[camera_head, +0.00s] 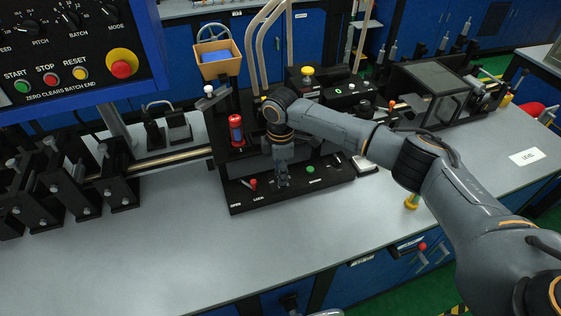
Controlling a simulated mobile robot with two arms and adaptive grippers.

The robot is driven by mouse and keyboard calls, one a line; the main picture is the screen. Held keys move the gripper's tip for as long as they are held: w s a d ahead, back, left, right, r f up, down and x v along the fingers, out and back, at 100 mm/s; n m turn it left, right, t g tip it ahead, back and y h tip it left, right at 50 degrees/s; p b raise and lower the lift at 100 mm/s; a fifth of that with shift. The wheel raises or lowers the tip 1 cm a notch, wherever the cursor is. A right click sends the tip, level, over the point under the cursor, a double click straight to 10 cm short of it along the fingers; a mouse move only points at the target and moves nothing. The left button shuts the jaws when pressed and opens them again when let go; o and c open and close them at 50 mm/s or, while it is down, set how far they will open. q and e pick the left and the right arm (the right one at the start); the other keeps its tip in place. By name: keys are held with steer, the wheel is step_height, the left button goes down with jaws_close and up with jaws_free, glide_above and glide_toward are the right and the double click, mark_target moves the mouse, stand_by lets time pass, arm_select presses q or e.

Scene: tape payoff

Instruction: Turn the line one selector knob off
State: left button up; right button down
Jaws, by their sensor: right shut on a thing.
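My right gripper (283,181) points down at the black front panel (240,204) of the machine on the bench. It is shut on a small knob at the panel's surface, which the fingers almost wholly hide. I take it to be the selector knob, but its pointer and label cannot be read. A small red-tipped lever (253,184) stands left of the fingers, near the words OPEN and LOCK. A green button (310,169) lies to their right. My left gripper cannot be made out.
A red cylinder (236,130) stands behind the panel, left of my right wrist. A control box (75,45) with knobs and buttons hangs at upper left. Black brackets (60,185) line the left bench. The grey bench front (150,260) is clear.

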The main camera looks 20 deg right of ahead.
steer(key=m+p, duration=0.3)
steer(key=p, duration=0.1)
steer(key=shift+s+r+m, duration=0.1)
steer(key=shift+r+m, duration=0.1)
steer(key=shift+m, duration=0.2)
steer(key=shift+f+m+p, duration=0.15)
steer(key=shift+m+p, duration=1.35)
steer(key=shift+m, duration=0.3)
steer(key=c, duration=1)
jaws_free()
step_height(320, 180, up, 12)
steer(key=shift+f, duration=0.1)
